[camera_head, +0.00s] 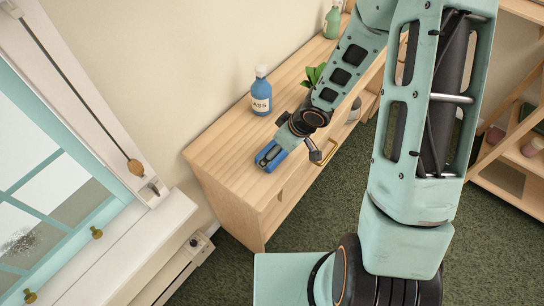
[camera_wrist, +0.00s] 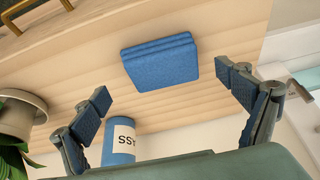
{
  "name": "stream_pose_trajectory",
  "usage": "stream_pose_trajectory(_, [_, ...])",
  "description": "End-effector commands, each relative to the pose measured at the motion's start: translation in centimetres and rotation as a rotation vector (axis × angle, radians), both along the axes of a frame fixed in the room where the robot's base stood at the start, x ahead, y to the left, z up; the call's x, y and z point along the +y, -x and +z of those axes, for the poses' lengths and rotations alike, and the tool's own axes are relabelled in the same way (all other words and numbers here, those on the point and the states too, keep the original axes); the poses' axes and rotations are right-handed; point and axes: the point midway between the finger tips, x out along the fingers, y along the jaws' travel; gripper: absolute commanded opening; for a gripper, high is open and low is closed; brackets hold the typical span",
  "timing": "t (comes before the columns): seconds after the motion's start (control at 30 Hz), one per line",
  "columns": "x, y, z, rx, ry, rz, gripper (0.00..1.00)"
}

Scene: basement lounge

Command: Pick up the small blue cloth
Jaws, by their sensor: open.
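The small blue cloth (camera_wrist: 160,62) is a folded, flat rectangular stack lying on the light wooden cabinet top (camera_wrist: 215,35). In the wrist view it lies ahead of my gripper (camera_wrist: 163,87), in the gap between the two spread fingers. The fingers are open, with nothing between their tips, and I see no contact with the cloth. In the head view a patch of blue (camera_head: 272,163) shows at the end of my arm near the cabinet's front edge, partly covered by the gripper.
A blue labelled bottle (camera_head: 261,92) stands on the cabinet near the wall; it also shows below the cloth in the wrist view (camera_wrist: 119,142). A potted plant (camera_wrist: 20,115) stands at the left there. A green bottle (camera_head: 333,20) stands farther back. Bare wood surrounds the cloth.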

Motion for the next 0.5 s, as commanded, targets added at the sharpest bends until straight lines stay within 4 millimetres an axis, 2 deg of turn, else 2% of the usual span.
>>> stream_pose_trajectory(0.03, [0.5, -0.1, -1.0, 0.001, 0.001, 0.004, 0.93])
stream_pose_trajectory(0.23, [1.3, -0.8, -3.1, 0.002, 0.001, 0.002, 0.93])
stream_pose_trajectory(0.5, [1.5, -1.1, -3.7, 0.001, 0.001, 0.000, 0.93])
